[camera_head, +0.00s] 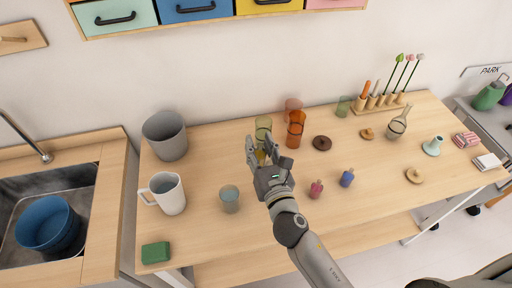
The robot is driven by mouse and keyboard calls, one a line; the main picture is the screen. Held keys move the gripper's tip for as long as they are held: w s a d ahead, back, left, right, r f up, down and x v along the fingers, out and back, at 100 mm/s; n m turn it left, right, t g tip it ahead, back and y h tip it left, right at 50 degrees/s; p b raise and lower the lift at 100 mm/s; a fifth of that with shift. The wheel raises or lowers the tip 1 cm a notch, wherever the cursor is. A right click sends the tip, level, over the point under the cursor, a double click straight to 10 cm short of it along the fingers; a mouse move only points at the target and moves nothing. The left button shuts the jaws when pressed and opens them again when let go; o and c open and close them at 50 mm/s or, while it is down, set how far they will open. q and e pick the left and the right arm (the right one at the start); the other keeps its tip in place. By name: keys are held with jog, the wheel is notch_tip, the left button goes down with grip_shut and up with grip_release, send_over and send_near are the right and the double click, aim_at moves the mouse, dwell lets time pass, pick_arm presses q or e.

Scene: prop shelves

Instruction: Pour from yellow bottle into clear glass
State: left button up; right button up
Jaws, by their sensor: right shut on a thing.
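My right gripper (257,153) is over the middle of the wooden table, its arm coming in from the bottom. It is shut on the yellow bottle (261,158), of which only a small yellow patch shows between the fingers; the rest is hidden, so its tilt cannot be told. A bluish see-through glass (229,199), which looks like the clear glass, stands upright to the lower left of the gripper, apart from it. My left gripper is not in view.
A yellow-green glass (263,128) and an orange vessel (296,130) stand just behind the gripper. A white mug (164,193) and grey bucket (166,136) are at left. The front middle of the table is clear.

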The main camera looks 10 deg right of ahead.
jog(key=d+m+b, duration=0.1)
jog(key=d+m, duration=0.2)
jog(key=shift+w+f, duration=0.1)
jog(key=shift+f+m+b, duration=0.1)
jog(key=shift+m+b, duration=0.45)
jog(key=shift+m, duration=0.65)
grip_shut()
notch_tip(320, 180, down, 2)
jog(key=m+b, duration=0.4)
jog(key=m, duration=0.3)
jog(key=shift+a, duration=0.15)
jog(key=shift+d, duration=0.25)
jog(key=shift+w+d+r+p, duration=0.15)
jog(key=shift+d+p, duration=0.15)
jog(key=shift+d, duration=0.2)
jog(key=shift+w+d+r+p, duration=0.15)
jog(key=shift+d+p, duration=0.1)
jog(key=shift+d, duration=0.2)
jog(key=shift+s+f+m, duration=0.1)
jog(key=shift+f+m, duration=0.6)
jog(key=shift+m, duration=0.4)
dwell(2.7)
